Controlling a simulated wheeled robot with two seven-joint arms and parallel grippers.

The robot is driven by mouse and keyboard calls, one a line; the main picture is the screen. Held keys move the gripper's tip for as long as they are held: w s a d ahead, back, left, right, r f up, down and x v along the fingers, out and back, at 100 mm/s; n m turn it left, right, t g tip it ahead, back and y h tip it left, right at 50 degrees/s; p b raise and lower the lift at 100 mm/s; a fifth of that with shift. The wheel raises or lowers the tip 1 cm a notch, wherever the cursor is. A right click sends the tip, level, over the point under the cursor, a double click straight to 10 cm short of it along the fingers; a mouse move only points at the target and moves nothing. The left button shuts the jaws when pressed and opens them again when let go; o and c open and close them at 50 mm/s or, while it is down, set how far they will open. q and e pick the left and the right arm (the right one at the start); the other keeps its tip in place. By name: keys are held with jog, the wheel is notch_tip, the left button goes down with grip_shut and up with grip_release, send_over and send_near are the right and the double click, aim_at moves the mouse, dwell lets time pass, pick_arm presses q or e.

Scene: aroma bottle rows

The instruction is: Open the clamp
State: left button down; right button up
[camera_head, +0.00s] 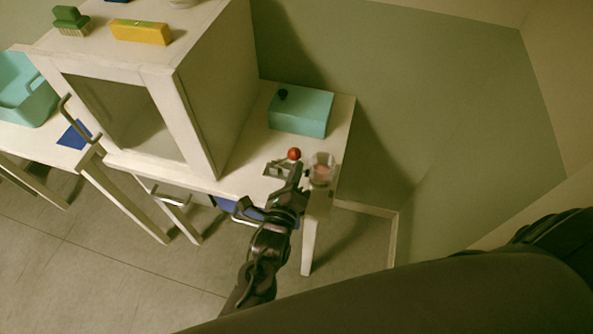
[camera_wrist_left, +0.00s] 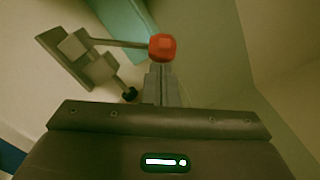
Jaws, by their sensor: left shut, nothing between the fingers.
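The clamp (camera_head: 277,170) sits near the front edge of the white table, with a red ball knob (camera_head: 294,154) on its lever. In the left wrist view the clamp (camera_wrist_left: 88,58) is a grey base with a lever running right to the red knob (camera_wrist_left: 162,47) and a small black tip. My left gripper (camera_head: 296,174) is shut and empty, just in front of the knob. Its closed fingers (camera_wrist_left: 161,80) reach up to the knob's lower edge in the wrist view; I cannot tell whether they touch. My right gripper is not in view.
A clear glass (camera_head: 321,170) stands close to the right of my left gripper. A teal box (camera_head: 301,111) is behind the clamp. A white cabinet (camera_head: 196,95) stands left, with a yellow box (camera_head: 140,32) and green brush (camera_head: 70,20) on top. A teal basket (camera_head: 24,90) is far left.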

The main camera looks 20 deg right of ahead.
aim_at(290, 154)
pick_arm(q)
jog(key=shift+w+a+r, duration=0.1)
jog(key=shift+r, duration=0.15)
jog(key=r+n+p, duration=0.1)
jog(key=w+a+n+p, duration=0.1)
jog(key=n, duration=0.1)
jog(key=shift+a+r, duration=0.3)
jog(key=shift+r, duration=0.05)
jog(key=w+a+n, duration=0.5)
jog(key=a+n, duration=0.2)
jog(key=n, duration=0.3)
jog(key=shift+a+n, duration=0.15)
jog(key=shift+n, duration=0.25)
jog(key=shift+a, duration=0.1)
jog(key=shift+f, duration=0.1)
